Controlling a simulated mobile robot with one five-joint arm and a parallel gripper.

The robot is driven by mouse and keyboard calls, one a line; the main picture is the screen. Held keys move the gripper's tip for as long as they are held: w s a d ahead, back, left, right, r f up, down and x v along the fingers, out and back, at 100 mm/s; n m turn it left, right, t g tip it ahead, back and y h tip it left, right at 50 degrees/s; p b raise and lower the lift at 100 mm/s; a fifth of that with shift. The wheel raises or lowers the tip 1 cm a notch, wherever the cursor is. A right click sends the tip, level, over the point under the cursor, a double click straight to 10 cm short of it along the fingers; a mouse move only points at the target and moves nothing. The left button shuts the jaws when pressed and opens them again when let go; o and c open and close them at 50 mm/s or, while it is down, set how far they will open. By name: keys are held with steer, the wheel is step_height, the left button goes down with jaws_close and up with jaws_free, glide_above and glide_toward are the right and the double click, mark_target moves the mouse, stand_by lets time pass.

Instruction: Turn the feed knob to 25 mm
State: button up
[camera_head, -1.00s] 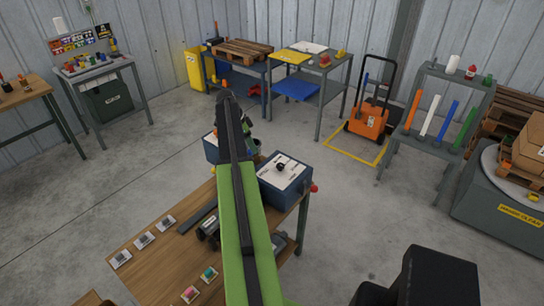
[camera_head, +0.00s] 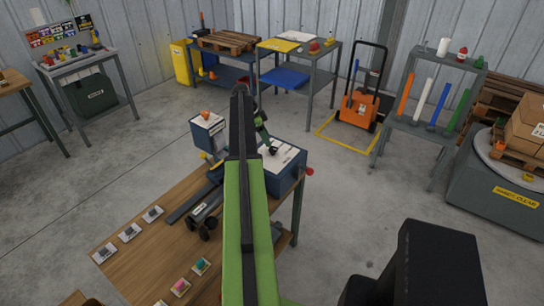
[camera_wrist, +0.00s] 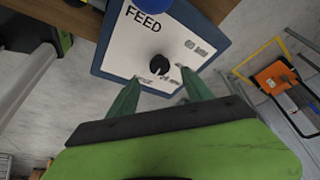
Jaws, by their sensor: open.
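The feed knob (camera_wrist: 159,66) is a small round black knob on a white panel marked FEED (camera_wrist: 140,38), on top of a blue box (camera_head: 290,178). In the wrist view my gripper (camera_wrist: 161,76) is open, with one green finger on each side just below the knob. I cannot tell whether the fingertips touch the panel. The small scale marks beside the knob are too blurred to read. In the head view my arm hides much of the gripper, and a green finger (camera_head: 263,135) shows over the box.
The box stands at the far right corner of a wooden bench (camera_head: 160,245). A red knob (camera_head: 309,171) sticks out from its right side. A second blue box (camera_head: 207,138) stands to its left. A dark cylinder (camera_head: 203,213) and small cards lie on the bench.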

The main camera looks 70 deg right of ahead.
mark_target(273, 149)
steer(key=b+x, duration=0.4)
steer(key=x, duration=0.2)
steer(key=shift+s+d+f+b, duration=0.1)
steer(key=shift+s+f+b, duration=0.1)
steer(key=shift+f+b, duration=0.15)
steer(key=shift+r, duration=0.15)
jaws_close()
